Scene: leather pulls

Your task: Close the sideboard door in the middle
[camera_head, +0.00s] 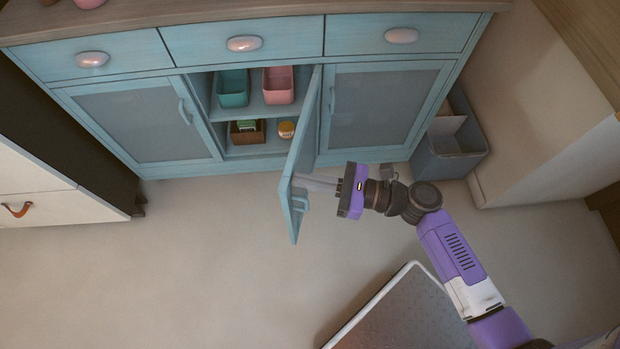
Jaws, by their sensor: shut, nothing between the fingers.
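The blue sideboard (290,168) stands at the back. Its middle door (304,140) is swung wide open, hinged on the right side of the middle opening and pointing out toward me. A blue handle (300,199) sits near the door's free edge. My gripper (294,182) reaches in from the right, and its shut fingers are at the door near the free edge and handle. The fingertips are partly hidden, and I cannot tell whether they touch the door. The left door (140,120) and right door (378,108) are shut.
The middle compartment holds a teal bin (233,88), a pink bin (278,85), a brown box (247,131) and a small jar (286,129). A grey bin (452,150) stands right of the sideboard. The floor left of the door is clear.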

